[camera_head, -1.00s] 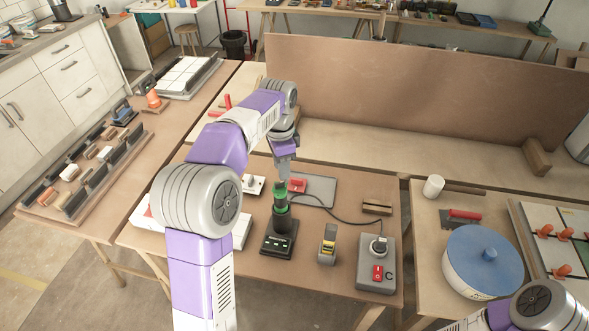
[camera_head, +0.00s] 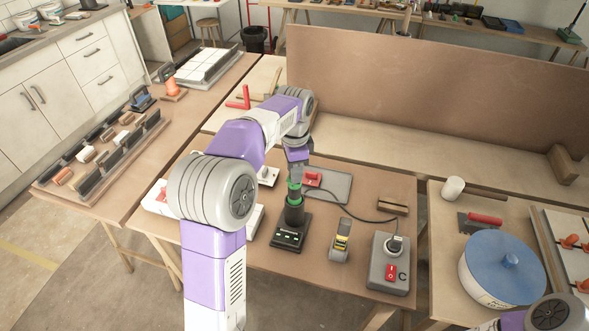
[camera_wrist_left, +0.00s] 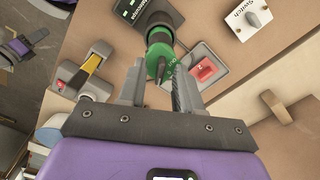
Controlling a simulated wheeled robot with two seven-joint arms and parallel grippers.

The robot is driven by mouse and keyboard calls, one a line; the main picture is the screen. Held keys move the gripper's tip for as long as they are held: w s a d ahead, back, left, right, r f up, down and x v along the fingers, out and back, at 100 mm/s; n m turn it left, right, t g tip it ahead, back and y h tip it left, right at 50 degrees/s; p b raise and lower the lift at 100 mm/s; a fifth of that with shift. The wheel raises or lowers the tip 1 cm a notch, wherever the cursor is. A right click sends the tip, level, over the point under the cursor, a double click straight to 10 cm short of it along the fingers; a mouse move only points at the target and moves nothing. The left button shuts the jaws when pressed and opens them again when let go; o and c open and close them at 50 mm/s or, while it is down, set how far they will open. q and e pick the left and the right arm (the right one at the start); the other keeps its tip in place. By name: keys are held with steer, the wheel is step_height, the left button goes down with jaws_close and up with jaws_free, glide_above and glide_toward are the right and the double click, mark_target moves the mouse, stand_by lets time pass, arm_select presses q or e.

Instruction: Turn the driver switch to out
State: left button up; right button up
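The driver (camera_head: 294,212) stands upright in a black dock (camera_head: 290,236), with a black body and a green collar near its top. In the left wrist view the driver's green collar (camera_wrist_left: 158,55) shows small white marks that I cannot read surely. My left gripper (camera_head: 296,180) is at the driver's top end. In the wrist view its two fingers (camera_wrist_left: 160,72) are apart, one on each side of the collar's near end; contact cannot be told. A white box with a knob, lettered "Switch" (camera_wrist_left: 250,18), lies nearby. My right gripper is out of view.
A grey pad (camera_head: 330,188) with a red block (camera_head: 312,179) lies behind the driver. A yellow-and-grey tool (camera_head: 341,240) and a grey box with a red switch (camera_head: 390,262) stand to its right. A cable crosses the table. A tall brown board (camera_head: 430,100) stands behind.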

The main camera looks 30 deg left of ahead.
arm_select(q)
jaws_close()
